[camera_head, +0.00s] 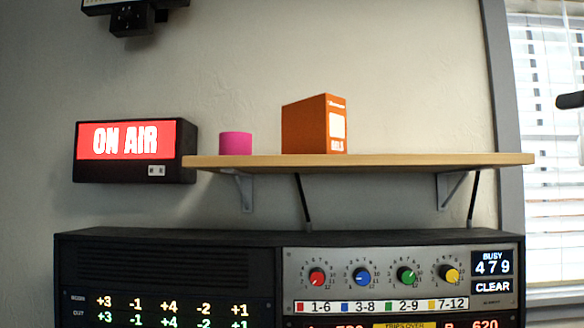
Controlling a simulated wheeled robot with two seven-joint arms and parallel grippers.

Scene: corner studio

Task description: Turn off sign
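The sign (126,140) is a black box on the wall at the left, with a red front lit up and white letters reading "ON AIR". A small pale switch (157,171) sits at the lower right of its front face. Neither of my grippers shows in the head view.
A wooden shelf (400,160) on brackets starts beside the sign and holds a pink cylinder (235,143) and an orange box (305,127). Below stands a black console (160,262) with coloured knobs and displays. A window (556,150) with blinds is at the right.

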